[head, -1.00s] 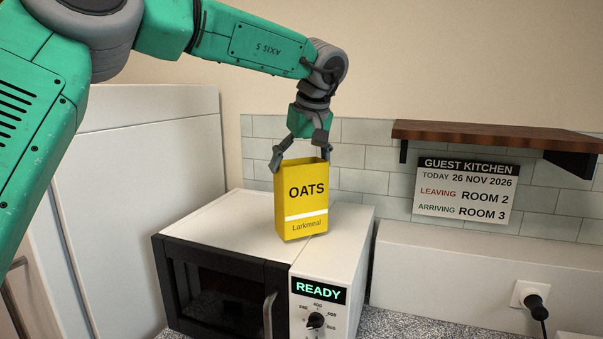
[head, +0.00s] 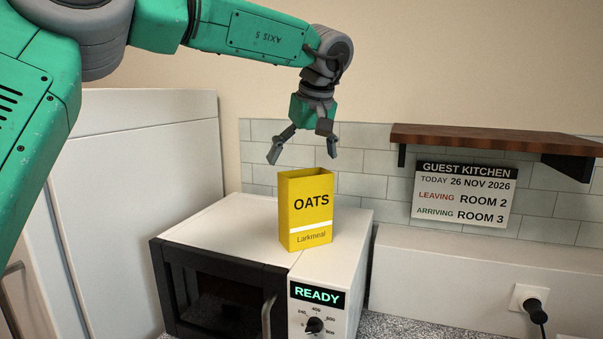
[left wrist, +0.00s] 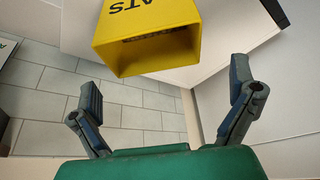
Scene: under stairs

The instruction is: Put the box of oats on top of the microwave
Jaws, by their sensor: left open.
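The yellow box of oats (head: 305,215) stands upright on top of the white microwave (head: 230,225), toward its right front part. Its top is open. My left gripper (head: 303,155) is open just above the box, with its fingers spread and clear of it. In the left wrist view the box (left wrist: 150,35) shows at the top, beyond the two spread fingers of the gripper (left wrist: 170,95), with nothing between them. My right gripper is not in view.
A wooden shelf (head: 480,138) is on the wall at the right, above a guest kitchen sign (head: 462,194). A plug (head: 532,305) sits in a wall socket at lower right. A tall white cabinet (head: 150,190) stands left of the microwave.

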